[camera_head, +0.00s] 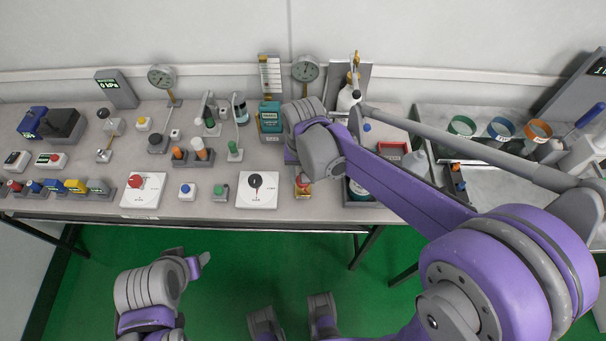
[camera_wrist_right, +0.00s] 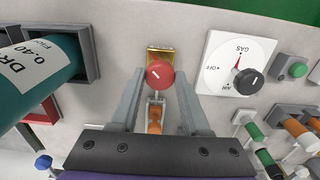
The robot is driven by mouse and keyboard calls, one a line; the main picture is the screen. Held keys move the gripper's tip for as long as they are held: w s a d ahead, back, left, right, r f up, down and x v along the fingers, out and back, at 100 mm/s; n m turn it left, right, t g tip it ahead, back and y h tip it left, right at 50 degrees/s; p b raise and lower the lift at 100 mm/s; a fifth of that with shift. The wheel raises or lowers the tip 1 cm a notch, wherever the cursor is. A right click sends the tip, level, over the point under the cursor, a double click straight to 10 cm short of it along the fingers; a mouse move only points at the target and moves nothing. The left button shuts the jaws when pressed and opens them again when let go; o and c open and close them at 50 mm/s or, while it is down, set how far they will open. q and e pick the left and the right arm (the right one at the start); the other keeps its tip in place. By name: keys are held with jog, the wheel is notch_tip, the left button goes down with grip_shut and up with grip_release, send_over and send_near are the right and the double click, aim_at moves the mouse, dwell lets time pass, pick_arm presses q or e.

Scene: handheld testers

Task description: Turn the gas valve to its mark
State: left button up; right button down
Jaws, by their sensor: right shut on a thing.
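A red round knob (camera_wrist_right: 159,74) with a white line on its face sits on a brass base (camera_wrist_right: 160,52). My right gripper (camera_wrist_right: 160,78) is shut on this knob, one finger on each side of it. In the head view the knob's brass base (camera_head: 303,193) shows just below my right gripper (camera_head: 303,176). Beside it is a white plate (camera_wrist_right: 221,48) marked GAS and OFF, with a red pointer and a black knob (camera_wrist_right: 248,81). The plate also shows in the head view (camera_head: 269,202). My left gripper (camera_head: 196,260) is away from the bench, over the floor; its jaw opening is unclear.
A teal cylinder (camera_wrist_right: 40,70) lies in a grey holder beside my right gripper. Another white plate with a red knob (camera_head: 135,181) stands left on the bench. Orange and green handles (camera_head: 197,145) stand behind. The green floor in front is open.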

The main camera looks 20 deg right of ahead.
jog(key=shift+m, duration=0.5)
jog(key=shift+c, duration=1.9)
grip_release()
notch_tip(320, 180, up, 11)
jog(key=p, duration=0.1)
jog(key=shift+f, duration=0.1)
